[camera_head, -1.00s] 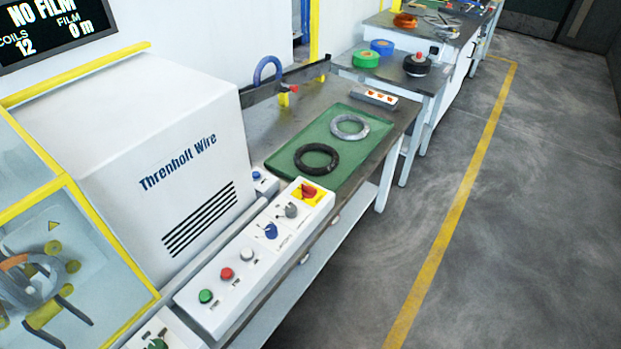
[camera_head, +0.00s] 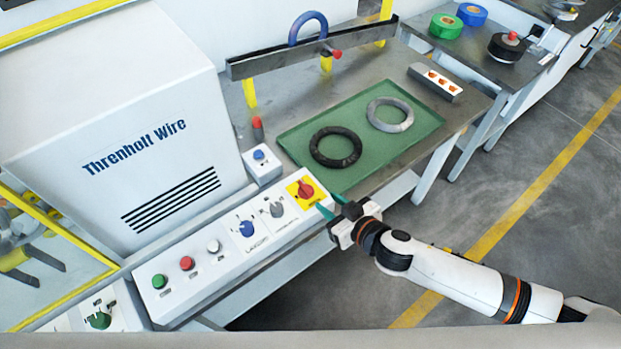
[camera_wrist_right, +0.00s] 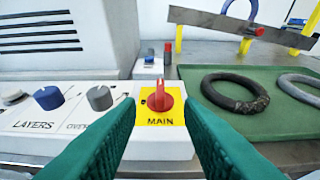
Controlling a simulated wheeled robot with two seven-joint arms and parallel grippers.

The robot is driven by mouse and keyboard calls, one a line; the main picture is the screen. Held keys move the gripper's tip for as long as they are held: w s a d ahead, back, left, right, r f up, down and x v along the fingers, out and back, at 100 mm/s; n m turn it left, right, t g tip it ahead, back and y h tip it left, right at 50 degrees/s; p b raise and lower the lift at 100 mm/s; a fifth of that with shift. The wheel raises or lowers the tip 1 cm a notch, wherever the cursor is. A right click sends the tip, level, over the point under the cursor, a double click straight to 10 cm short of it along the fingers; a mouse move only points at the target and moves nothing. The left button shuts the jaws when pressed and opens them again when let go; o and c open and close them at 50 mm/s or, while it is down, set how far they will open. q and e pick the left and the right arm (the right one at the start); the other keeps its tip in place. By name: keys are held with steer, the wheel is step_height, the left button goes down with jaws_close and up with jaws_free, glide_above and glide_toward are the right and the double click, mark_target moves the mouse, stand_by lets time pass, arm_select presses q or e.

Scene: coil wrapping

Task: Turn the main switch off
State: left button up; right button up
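The main switch (camera_head: 306,190) is a red rotary knob on a yellow plate at the right end of the white control panel (camera_head: 205,262). In the right wrist view the red knob (camera_wrist_right: 160,97) stands upright above the word MAIN, between my fingers and beyond their tips. My right gripper (camera_head: 331,205) is open, with green fingers just to the right of the switch, apart from the knob as far as I can tell. It also shows in the right wrist view (camera_wrist_right: 160,110), with nothing between its fingers. My left gripper is not in view.
Next to the switch are a grey knob (camera_head: 276,209) and a blue knob (camera_head: 246,228). A small box with a blue button (camera_head: 259,156) stands behind. A green tray (camera_head: 425,124) holds a black coil (camera_head: 335,147) and a grey coil (camera_head: 390,115).

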mark_target(306, 186)
steer(key=x, duration=1.1)
steer(key=shift+c, duration=0.4)
jaws_close()
